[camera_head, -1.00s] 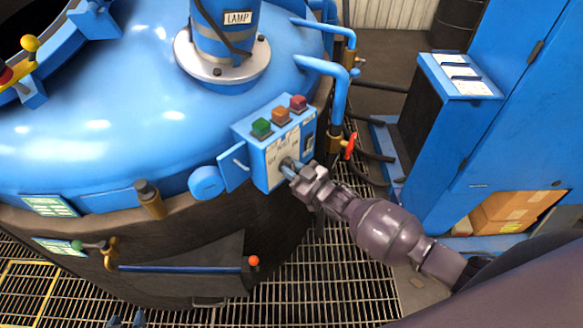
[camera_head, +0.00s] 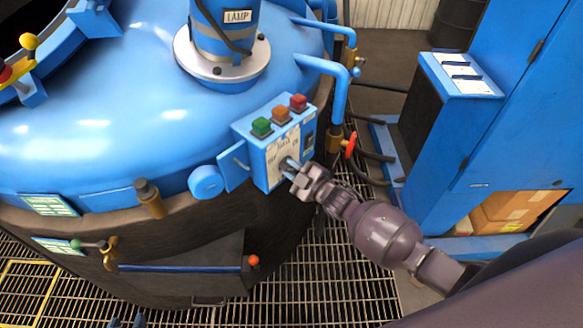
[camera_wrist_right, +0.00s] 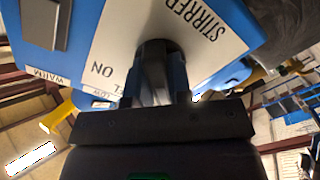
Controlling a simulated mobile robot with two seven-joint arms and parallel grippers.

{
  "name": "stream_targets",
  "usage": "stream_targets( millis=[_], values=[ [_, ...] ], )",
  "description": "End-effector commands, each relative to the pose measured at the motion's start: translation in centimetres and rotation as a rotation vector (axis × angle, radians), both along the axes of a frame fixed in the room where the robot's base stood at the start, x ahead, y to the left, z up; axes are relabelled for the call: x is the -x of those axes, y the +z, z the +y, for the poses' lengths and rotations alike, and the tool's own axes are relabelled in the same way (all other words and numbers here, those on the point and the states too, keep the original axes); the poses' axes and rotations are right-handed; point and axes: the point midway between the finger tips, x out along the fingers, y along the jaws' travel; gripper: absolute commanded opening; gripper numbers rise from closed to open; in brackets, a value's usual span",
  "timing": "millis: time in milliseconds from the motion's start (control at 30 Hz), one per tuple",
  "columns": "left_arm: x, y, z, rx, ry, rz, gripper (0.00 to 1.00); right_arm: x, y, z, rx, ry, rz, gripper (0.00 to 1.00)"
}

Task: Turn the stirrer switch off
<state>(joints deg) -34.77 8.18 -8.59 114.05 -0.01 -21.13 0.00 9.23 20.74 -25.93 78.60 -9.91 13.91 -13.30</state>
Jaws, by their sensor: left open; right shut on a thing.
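The stirrer switch (camera_wrist_right: 155,50) is a dark knob on the front face of a blue control box (camera_head: 262,160). A white label plate (camera_wrist_right: 195,45) around it reads STIRRER and ON in the right wrist view. My right gripper (camera_head: 292,168) is at the box's front face, shut on the switch; its fingers also show in the right wrist view (camera_wrist_right: 155,85). The fingers hide much of the knob, so I cannot tell its setting. My left gripper (camera_head: 128,321) shows only its blue tips at the bottom edge, apart and empty.
Green, orange and red buttons (camera_head: 281,115) top the box. A pipe with a red valve handle (camera_head: 350,146) stands close to my right wrist. A blue cabinet (camera_head: 520,110) is at right. Grating (camera_head: 330,270) lies below.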

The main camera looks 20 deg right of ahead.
Motion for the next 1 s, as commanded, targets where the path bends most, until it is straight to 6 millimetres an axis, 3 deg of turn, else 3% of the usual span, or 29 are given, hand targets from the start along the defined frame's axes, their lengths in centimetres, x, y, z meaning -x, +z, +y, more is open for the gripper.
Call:
stream_targets(
  millis=[400,433,600,1000],
  values=[
    [-0.23,0.12,-0.04,0.0,-0.002,-0.005,0.43,-0.01,0.08,0.03,0.009,0.001,-0.007,0.0],
    [-0.27,0.15,-0.04,0.0,-0.002,-0.005,0.43,-0.01,0.08,0.03,0.009,0.001,-0.007,0.21],
    [-0.46,0.24,-0.08,0.0,-0.002,-0.009,0.43,-0.01,0.06,0.02,0.008,0.001,-0.006,0.45],
    [-0.52,0.28,-0.08,0.001,-0.003,-0.01,0.43,0.85,-0.11,-0.55,0.008,-0.001,-0.002,0.45]
  ],
)
